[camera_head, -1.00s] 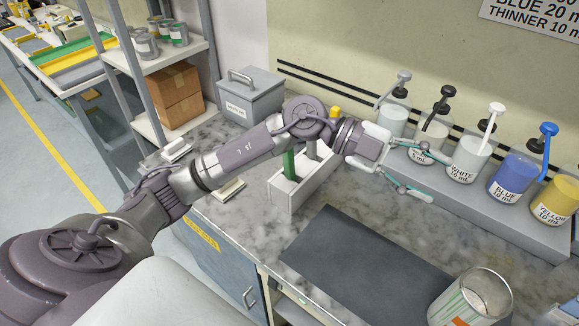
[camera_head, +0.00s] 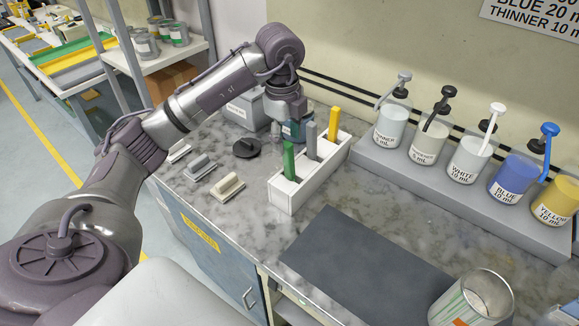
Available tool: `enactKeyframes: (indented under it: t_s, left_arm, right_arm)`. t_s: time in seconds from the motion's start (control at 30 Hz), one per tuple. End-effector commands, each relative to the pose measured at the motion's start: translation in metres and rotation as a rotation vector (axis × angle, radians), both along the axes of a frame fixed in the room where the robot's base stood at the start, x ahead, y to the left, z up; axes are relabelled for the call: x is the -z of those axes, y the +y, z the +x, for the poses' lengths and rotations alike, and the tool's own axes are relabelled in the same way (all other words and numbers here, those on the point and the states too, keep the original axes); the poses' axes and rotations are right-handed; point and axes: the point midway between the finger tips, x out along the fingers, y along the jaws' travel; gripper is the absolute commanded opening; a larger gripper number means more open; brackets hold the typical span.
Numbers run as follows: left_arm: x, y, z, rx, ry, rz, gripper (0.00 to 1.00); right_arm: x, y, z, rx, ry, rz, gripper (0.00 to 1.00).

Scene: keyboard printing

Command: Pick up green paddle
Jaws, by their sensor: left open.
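The green paddle (camera_head: 289,161) stands upright in the near left slot of a white holder (camera_head: 310,182) on the marble counter. A grey paddle (camera_head: 312,140) and a yellow paddle (camera_head: 334,123) stand behind it in the same holder. My left gripper (camera_head: 288,137) is open and points down, just behind the green paddle and to the left of the grey one in the picture. Its fingertips are partly hidden, and I cannot tell how far it is above the counter. It holds nothing that I can see. My right gripper is not in view.
Several pump bottles (camera_head: 467,159) stand on a grey ledge at the right. A dark mat (camera_head: 365,262) and a can (camera_head: 470,300) lie in front. A black round object (camera_head: 247,148) and small handled blocks (camera_head: 228,186) sit left of the holder. A grey box (camera_head: 245,109) stands behind.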

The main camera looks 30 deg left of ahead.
Motion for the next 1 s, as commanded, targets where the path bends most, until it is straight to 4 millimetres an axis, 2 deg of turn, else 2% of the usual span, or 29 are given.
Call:
enactKeyframes:
  t_s: [0.27,0.43,0.6,0.83,0.87,1.0]
  left_arm:
    - [0.020,0.000,0.002,0.001,0.001,0.000,0.52]
    - [0.045,0.001,0.003,0.001,0.005,-0.001,0.52]
    - [0.064,0.001,0.006,0.003,0.000,-0.002,0.52]
    - [0.068,0.001,0.006,0.003,-0.002,-0.001,0.52]
    - [0.068,0.001,0.006,0.003,-0.002,-0.001,0.50]
    - [0.067,0.001,0.006,0.003,-0.002,-0.001,0.27]
  right_arm:
    - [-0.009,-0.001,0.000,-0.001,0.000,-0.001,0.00]
    - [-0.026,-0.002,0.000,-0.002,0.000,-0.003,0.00]
    - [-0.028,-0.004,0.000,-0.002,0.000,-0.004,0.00]
    - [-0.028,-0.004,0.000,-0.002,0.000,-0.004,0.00]
    - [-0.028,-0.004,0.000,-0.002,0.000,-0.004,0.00]
    - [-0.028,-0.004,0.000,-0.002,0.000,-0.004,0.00]
